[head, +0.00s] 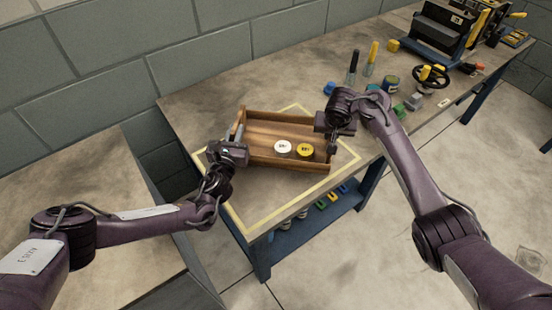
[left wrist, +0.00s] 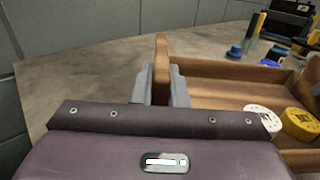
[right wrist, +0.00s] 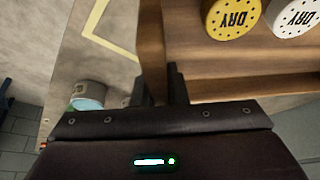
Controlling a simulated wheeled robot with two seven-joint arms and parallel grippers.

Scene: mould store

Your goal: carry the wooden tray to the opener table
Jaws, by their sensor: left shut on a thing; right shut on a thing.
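The wooden tray (head: 262,131) is at the near left end of the long table, over a yellow outlined area (head: 262,213). It holds a white round tub (head: 283,147) and a yellow round tub (head: 305,150), both marked DRY in the right wrist view. My left gripper (head: 237,137) is shut on the tray's left end wall, which stands between its fingers in the left wrist view (left wrist: 161,70). My right gripper (head: 333,139) is shut on the right end wall, also seen in the right wrist view (right wrist: 151,45). Whether the tray touches the tabletop is unclear.
A dark machine (head: 445,30) stands at the far end. A lower shelf holds coloured pieces. Another table (head: 100,215) is at left.

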